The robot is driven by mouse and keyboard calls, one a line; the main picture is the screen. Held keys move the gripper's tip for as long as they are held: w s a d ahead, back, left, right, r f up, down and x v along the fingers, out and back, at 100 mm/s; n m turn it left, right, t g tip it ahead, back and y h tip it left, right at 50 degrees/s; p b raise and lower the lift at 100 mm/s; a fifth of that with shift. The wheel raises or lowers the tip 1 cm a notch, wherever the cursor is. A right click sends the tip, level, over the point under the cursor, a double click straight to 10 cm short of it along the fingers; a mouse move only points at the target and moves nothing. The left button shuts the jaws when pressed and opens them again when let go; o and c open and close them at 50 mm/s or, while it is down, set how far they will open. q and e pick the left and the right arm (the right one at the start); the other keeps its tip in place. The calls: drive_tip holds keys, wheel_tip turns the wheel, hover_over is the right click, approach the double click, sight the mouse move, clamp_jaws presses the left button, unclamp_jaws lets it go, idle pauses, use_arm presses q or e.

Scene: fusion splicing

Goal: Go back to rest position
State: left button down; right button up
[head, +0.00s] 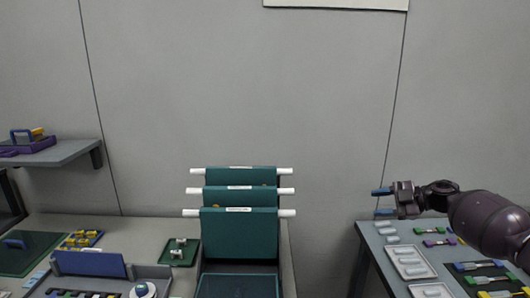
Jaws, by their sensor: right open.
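My right gripper (382,202) is at the right of the head view, its arm coming in from the right edge. Its two blue-tipped fingers point left and stand apart, with nothing between them. It shows above the left part of the right-hand table, in front of the grey wall; its exact height over the table is hard to tell. My left gripper is not in view.
The right table (369,247) holds grey trays (410,274) and small coloured parts. Green hanging panels on white rods (238,232) stand in the middle. The left bench (135,230) holds a green mat, a small green tray (179,262) and yellow parts. A shelf (70,152) juts out at far left.

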drive_tip(key=w+a+r+m+t, duration=0.2)
drive_tip(key=a+r+t, duration=0.3)
drive_tip(key=a+t, duration=0.5)
drive_tip(key=s+a+f+m+t+h, duration=0.1)
drive_tip(key=s+f+m+h, duration=0.95)
drive_tip(key=s+f, duration=0.7)
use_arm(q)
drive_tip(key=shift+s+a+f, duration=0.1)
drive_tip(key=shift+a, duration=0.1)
use_arm(e)
drive_tip(key=s+d+f+m+g+h, duration=0.1)
drive_tip(key=s+d+f+m, duration=0.1)
drive_tip(key=s+f, duration=0.4)
drive_tip(key=s+d+f+m+g+h, duration=0.1)
drive_tip(key=s+f+m, duration=0.3)
drive_tip(key=s, duration=0.8)
drive_tip(key=s+d+f+m+g+h, duration=0.1)
drive_tip(key=s+d+f+m+g, duration=0.1)
drive_tip(key=s+f, duration=0.5)
drive_tip(key=s+d+m, duration=0.1)
drive_tip(key=s, duration=0.2)
drive_tip(key=shift+f+g, duration=0.4)
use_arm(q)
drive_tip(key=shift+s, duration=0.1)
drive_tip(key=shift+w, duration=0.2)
